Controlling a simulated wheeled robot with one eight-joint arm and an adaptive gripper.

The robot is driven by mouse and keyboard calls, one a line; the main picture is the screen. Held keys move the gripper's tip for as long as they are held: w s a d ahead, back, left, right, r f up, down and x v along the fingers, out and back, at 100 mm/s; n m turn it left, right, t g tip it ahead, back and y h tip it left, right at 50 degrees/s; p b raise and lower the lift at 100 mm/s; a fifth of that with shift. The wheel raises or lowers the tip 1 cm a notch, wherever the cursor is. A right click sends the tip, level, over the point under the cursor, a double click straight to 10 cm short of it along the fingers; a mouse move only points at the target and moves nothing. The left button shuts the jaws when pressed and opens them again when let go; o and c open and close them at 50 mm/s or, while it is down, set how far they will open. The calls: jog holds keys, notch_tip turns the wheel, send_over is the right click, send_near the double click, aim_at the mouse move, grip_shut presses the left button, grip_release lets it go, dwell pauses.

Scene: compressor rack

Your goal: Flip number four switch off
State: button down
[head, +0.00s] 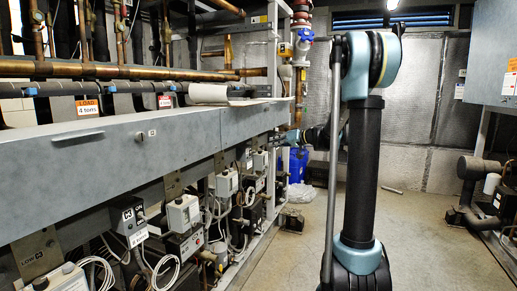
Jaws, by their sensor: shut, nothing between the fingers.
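Several small grey-white switch boxes hang in a row under the long grey beam of the rack at the left. One box (128,215) has a dark face and a white label (138,238) below it, too small to read surely. Other boxes stand farther along, one (184,213) just behind it and another (227,184) deeper in. A nearer box (62,280) is cut by the bottom edge. I cannot tell which is number four or how any switch is set. My arm rises right of centre, apart from the boxes in the picture.
The grey beam (110,150) runs along the rack above the boxes. Loose cables (165,268) hang among them. Copper pipes (120,71) run above. Bare floor (425,235) lies at the right, with a grey cabinet (492,50) and piping (468,195) beyond.

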jog(key=x, duration=1)
jog(key=shift+d+f, duration=0.1)
jog(key=shift+d, duration=0.1)
dwell(0.4)
